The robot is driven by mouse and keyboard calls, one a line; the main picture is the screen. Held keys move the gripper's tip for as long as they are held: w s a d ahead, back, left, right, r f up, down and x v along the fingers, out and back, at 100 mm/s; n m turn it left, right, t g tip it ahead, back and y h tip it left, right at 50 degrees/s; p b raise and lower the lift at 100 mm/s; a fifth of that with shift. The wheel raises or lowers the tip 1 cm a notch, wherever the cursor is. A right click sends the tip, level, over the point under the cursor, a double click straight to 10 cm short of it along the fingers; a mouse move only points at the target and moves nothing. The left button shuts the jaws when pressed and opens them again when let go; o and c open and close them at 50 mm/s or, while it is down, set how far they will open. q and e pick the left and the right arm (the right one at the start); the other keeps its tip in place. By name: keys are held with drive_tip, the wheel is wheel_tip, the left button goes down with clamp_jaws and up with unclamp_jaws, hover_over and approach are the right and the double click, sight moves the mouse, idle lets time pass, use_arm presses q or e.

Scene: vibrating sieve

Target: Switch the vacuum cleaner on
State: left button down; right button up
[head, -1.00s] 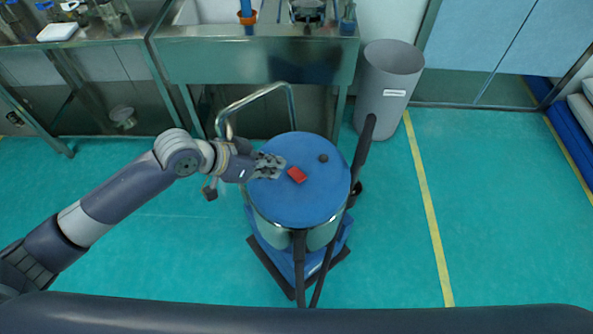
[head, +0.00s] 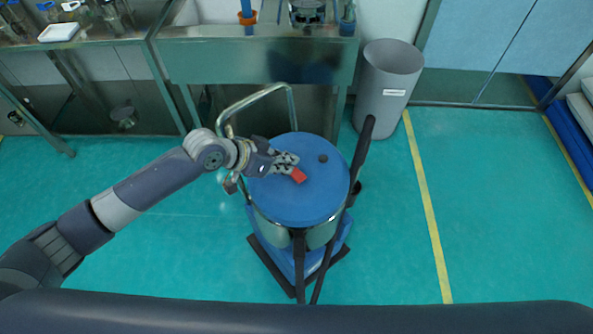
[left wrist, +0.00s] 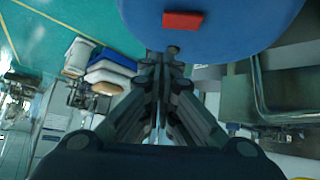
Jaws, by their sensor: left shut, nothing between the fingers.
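The vacuum cleaner (head: 300,205) stands on the floor with a round blue lid, a metal drum and a blue wheeled base. A red switch (head: 299,175) sits on the lid; it also shows in the left wrist view (left wrist: 182,21). In the head view the red switch is brighter on its visible top. My left gripper (head: 295,163) is shut and empty, over the left part of the lid, its tips right beside the switch. I cannot tell whether they touch it. In the left wrist view the closed fingers (left wrist: 170,55) end just below the switch. My right gripper is not in view.
A small dark knob (head: 323,158) sits on the lid. A metal handle (head: 256,98) rises behind the cleaner, and a black hose (head: 362,150) runs along its right side. A grey bin (head: 388,85) and a steel bench (head: 258,60) stand behind. The floor right is clear.

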sight(297, 175)
use_arm(q)
drive_tip(key=f, duration=0.1)
drive_tip(key=d+f+p, duration=0.1)
drive_tip(key=f, duration=0.1)
drive_tip(key=w+d+f, duration=0.1)
drive_tip(key=f, duration=0.1)
drive_tip(key=shift+w+d+f, duration=0.1)
drive_tip(key=shift+d+f, duration=0.15)
drive_tip(key=shift+f, duration=0.5)
drive_tip(key=shift+s+d+f, duration=0.25)
drive_tip(key=shift+s+f, duration=0.1)
drive_tip(key=shift+f, duration=0.3)
drive_tip(key=shift+r, duration=0.2)
drive_tip(key=shift+w+a, duration=0.1)
drive_tip(key=shift+w, duration=0.05)
